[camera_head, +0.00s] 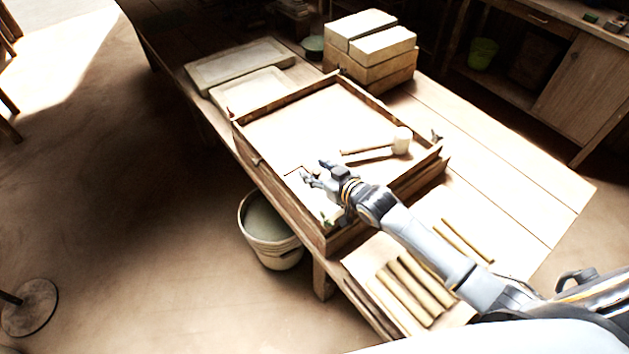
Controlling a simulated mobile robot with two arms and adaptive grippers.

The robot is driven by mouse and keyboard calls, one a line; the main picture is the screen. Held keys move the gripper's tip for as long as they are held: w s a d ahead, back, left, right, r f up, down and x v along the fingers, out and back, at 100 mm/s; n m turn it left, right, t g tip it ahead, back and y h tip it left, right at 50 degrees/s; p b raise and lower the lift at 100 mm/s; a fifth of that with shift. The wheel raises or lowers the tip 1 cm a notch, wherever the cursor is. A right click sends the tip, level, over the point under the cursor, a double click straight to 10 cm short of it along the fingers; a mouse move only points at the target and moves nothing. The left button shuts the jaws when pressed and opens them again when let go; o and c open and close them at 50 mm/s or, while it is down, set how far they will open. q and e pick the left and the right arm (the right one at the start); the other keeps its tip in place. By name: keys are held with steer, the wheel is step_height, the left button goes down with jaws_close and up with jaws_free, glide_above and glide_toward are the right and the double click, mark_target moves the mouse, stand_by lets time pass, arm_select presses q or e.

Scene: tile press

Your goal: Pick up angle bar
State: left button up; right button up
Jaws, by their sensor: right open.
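A thin, dark, bent piece (294,170), which looks like the angle bar, lies on the pale bed of the wooden frame (288,200). It is small and partly lost in the glare, so its full shape is hard to tell. My right gripper (315,170) is open over the bed, with its fingertips just to the right of this piece. I cannot tell whether they touch it. Nothing shows between the fingers. My left gripper is not in view.
A mallet (401,141) lies in the frame, right of my gripper. Pale blocks (372,50) and slabs (238,65) stand behind it. Several wooden strips (408,290) lie at the table's near end. A bucket (268,232) stands on the floor.

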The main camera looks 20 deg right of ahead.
jaws_close()
steer(key=shift+r, duration=0.1)
